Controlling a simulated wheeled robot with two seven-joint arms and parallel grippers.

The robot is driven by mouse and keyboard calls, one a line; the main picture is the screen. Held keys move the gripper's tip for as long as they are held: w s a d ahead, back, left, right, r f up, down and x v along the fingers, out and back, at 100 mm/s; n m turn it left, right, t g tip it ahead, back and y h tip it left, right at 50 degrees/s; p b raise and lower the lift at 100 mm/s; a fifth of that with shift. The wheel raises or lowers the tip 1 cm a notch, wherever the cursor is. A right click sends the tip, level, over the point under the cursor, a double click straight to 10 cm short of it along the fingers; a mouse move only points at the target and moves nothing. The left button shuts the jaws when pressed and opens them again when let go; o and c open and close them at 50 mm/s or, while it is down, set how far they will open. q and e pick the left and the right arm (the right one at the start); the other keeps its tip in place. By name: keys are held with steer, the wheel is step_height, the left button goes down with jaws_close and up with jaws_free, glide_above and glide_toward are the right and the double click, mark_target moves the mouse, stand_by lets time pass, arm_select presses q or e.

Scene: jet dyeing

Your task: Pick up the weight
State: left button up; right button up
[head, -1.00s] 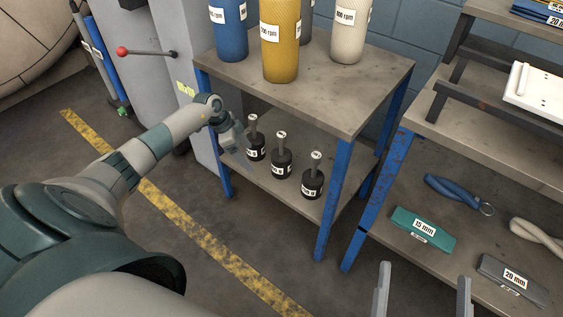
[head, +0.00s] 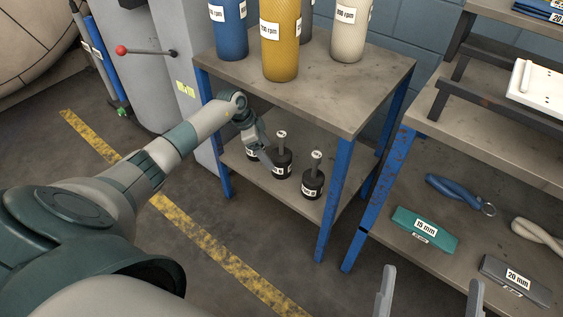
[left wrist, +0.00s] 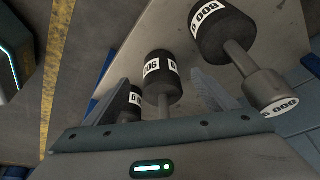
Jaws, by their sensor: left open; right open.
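Three black weights with upright grey stems and white labels stand in a row on the lower shelf. They are the left weight (head: 251,155), partly hidden by my gripper, the middle weight (head: 282,168) and the right weight (head: 313,184). My left gripper (head: 262,158) is open beside the left and middle weights. In the left wrist view, the middle weight (left wrist: 161,84) shows between the open fingers (left wrist: 160,78). Another weight (left wrist: 222,35) is nearer at upper right, and one (left wrist: 131,104) is partly hidden by the left finger. My right gripper (head: 432,277) is open and empty at the bottom.
The upper shelf (head: 345,85) carries blue, yellow and white cylinders just above the weights. A blue table leg (head: 333,205) stands right of them. Floor in front is clear.

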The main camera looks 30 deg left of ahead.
mark_target(279, 151)
arm_select(q)
steer(key=w+d, duration=0.2)
steer(key=shift+w+d+b, duration=0.25)
steer(key=shift+d+b, duration=0.1)
steer(key=shift+d, duration=0.05)
steer(key=shift+w+d+f, duration=0.1)
steer(key=shift+f, duration=0.5)
steer(key=shift+d, duration=0.1)
arm_select(e)
steer(key=r, duration=0.1)
steer(key=d+r+t, duration=0.1)
steer(key=r+t, duration=0.1)
steer(key=shift+w+d+r, duration=0.15)
steer(key=shift+w+d, duration=0.05)
steer(key=shift+d, duration=0.15)
steer(key=shift+s+a, duration=0.1)
arm_select(q)
steer(key=c, duration=1.9)
steer(key=shift+w+r, duration=0.15)
jaws_close()
arm_select(e)
steer(key=shift+f, duration=0.25)
steer(key=shift+a, duration=0.1)
